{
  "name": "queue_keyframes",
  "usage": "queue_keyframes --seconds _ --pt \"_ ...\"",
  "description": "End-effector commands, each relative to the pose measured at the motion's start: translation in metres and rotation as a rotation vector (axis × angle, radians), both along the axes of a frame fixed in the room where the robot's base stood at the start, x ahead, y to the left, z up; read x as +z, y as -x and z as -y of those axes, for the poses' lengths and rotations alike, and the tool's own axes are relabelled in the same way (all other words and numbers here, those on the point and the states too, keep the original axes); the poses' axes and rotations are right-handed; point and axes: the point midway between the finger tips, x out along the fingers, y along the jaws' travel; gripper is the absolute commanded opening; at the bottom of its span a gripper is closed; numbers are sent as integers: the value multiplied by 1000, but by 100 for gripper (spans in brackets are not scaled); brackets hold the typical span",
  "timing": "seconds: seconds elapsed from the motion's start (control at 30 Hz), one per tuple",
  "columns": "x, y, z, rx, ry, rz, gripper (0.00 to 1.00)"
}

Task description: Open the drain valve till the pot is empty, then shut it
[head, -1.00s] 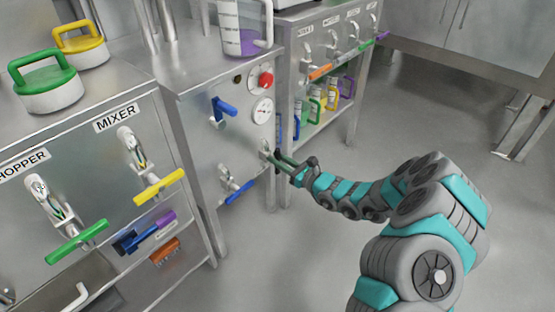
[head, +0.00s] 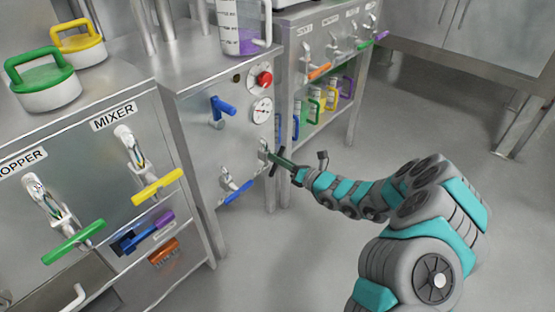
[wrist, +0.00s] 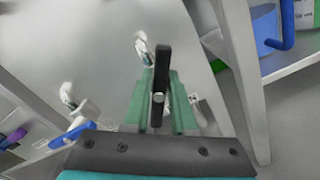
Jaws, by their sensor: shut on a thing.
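My gripper (head: 276,159) has its green fingers shut on a black bar handle at the right side of the middle steel cabinet's front. The black handle (wrist: 161,65) stands nearly upright between the fingers (wrist: 158,92) in the wrist view. A metal fitting (head: 263,150) shows just behind the handle in the head view. A clear graduated pot (head: 240,22) with purple liquid in its lower part stands on the cabinet top. Whether liquid is flowing out cannot be seen.
The same cabinet front has a blue lever (head: 222,106), a blue-handled valve (head: 238,192), a red knob (head: 264,79) and a gauge (head: 261,110). Green (head: 73,242) and yellow (head: 158,187) handles stick out at left. The floor at right is open.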

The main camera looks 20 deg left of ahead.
Motion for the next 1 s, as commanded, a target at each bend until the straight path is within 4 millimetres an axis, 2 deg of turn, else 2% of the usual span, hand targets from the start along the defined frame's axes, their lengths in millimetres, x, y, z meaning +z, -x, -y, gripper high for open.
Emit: queue_keyframes --seconds 0.7,1.0 --pt "-7 -4 2 -2 -251 -616 0" --pt "-10 -4 3 -2 -326 -795 0"
